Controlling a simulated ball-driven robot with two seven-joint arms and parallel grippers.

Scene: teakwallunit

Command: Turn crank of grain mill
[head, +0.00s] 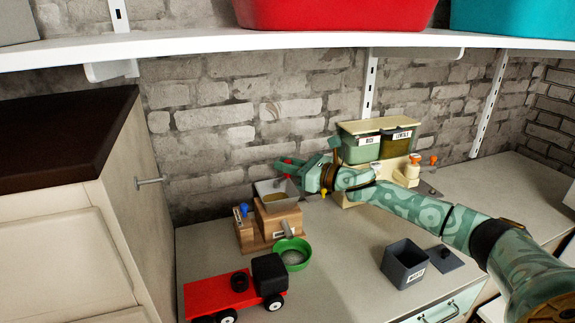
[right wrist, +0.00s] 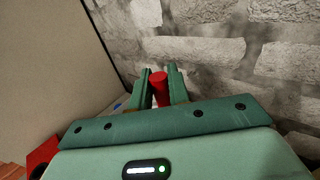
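The grain mill (head: 282,222) is a wooden block body with a grey hopper (head: 276,192) on top, holding grain. It stands on the counter against the brick wall. A red crank knob (head: 288,161) shows above and behind the hopper; the crank arm is hidden. My right gripper (head: 298,166) reaches in from the right above the hopper, its fingers around the red knob. In the right wrist view the red knob (right wrist: 159,88) sits between the two green fingers, which appear closed against its sides. My left gripper is not in view.
A green bowl (head: 293,252) stands in front of the mill, and a red toy truck (head: 225,294) in front left. A dark open box (head: 404,263) and its lid (head: 445,259) lie right. A bin dispenser (head: 380,160) stands behind my arm. A white shelf (head: 300,41) hangs overhead.

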